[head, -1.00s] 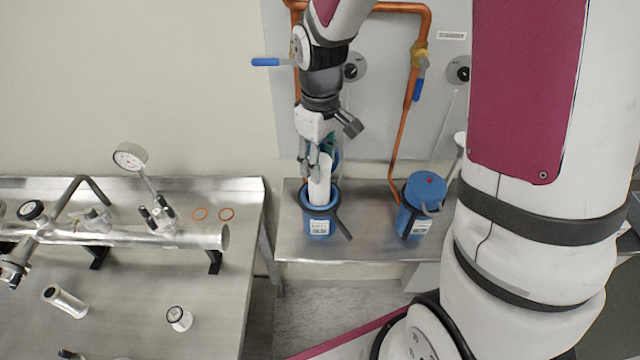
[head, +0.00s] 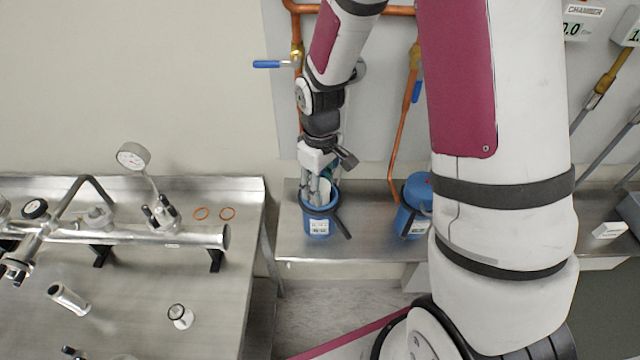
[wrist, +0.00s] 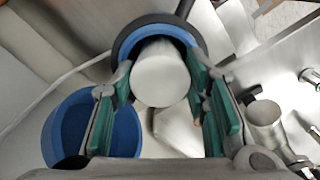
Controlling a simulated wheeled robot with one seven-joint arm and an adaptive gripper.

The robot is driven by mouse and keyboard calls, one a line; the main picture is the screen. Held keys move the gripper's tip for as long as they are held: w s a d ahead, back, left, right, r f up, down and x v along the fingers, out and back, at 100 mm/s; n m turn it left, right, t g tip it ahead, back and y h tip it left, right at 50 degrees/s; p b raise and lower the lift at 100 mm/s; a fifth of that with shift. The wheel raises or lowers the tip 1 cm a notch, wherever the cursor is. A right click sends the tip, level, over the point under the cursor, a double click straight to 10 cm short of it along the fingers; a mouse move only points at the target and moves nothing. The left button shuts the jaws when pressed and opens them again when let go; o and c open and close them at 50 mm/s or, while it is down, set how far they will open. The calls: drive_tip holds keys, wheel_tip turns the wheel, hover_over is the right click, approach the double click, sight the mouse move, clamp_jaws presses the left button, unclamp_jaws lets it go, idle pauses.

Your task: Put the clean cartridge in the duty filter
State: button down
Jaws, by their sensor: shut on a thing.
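The white clean cartridge (wrist: 160,72) is between the green finger pads of my gripper (wrist: 159,88) in the wrist view. Its round end faces the camera. The open blue filter housing (head: 318,227), with a label on its front, stands on the right-hand steel bench. My gripper (head: 318,192) is just above and partly inside its mouth in the head view, shut on the cartridge. The cartridge is mostly down inside the housing (wrist: 201,42), whose rim surrounds it in the wrist view. Whether it touches the bottom is hidden.
A second blue filter (head: 412,220), closed on top, stands to the right, partly behind my arm. A blue round piece (wrist: 85,130) lies lower left in the wrist view. A pipe with a gauge (head: 132,157) and loose metal parts (head: 68,300) occupy the left bench. Copper pipes (head: 405,130) run behind.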

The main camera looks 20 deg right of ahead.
drive_tip(key=c, duration=0.9)
unclamp_jaws()
wheel_tip(320, 180, up, 12)
drive_tip(key=b, duration=0.1)
drive_tip(key=s+r+m+t, duration=0.2)
drive_tip(key=s+r, duration=0.3)
drive_tip(key=s+r+m+t, duration=0.1)
drive_tip(key=s+r+m, duration=0.1)
drive_tip(key=s+r, duration=0.3)
drive_tip(key=s+r+m+t, duration=0.1)
drive_tip(key=s+r+t, duration=0.1)
drive_tip(key=s+r, duration=0.3)
drive_tip(key=shift+s+r+m+t, duration=0.2)
drive_tip(key=shift+s+m+t, duration=0.15)
drive_tip(key=shift+s, duration=0.7)
